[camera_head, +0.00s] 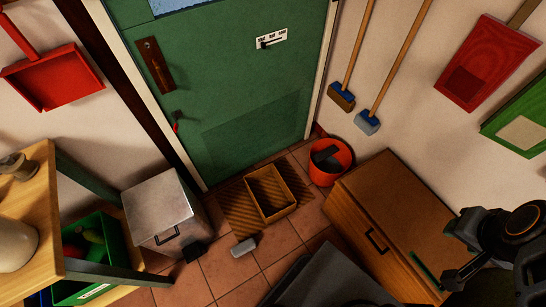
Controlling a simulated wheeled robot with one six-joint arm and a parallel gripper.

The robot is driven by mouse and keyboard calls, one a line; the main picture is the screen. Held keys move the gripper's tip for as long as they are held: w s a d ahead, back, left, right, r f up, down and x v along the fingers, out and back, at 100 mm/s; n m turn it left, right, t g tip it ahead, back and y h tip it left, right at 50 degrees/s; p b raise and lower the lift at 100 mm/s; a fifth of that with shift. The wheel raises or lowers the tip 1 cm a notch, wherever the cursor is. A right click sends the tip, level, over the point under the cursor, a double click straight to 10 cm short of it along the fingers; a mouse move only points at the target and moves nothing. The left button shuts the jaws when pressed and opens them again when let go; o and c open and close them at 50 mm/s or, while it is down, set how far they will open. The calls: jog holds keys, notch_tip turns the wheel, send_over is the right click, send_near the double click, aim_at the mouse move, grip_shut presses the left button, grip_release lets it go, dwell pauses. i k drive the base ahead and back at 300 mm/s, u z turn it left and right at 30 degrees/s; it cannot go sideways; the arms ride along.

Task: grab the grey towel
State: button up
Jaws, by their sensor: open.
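A small light grey, roll-shaped thing (243,247) lies on the floor tiles just in front of the brown striped mat. It looks like the grey towel, but it is too small to tell for sure. My gripper (456,250) is at the right edge, above the front of the wooden cabinet. It is open, with nothing visible between its jaws. It is well to the right of the grey thing and apart from it.
An open cardboard-coloured box (270,211) stands on the mat (236,205). A red bucket (340,173) holds something dark. A metal bin (160,207) and a wooden cabinet (385,205) flank the tiles. The green door (230,80) is shut.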

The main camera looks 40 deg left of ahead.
aim_at(247, 246)
jog(key=u, duration=1.4)
jog(key=k, duration=0.5)
jog(key=u, duration=0.15)
jog(key=i, duration=0.85)
jog(key=u, duration=1.55)
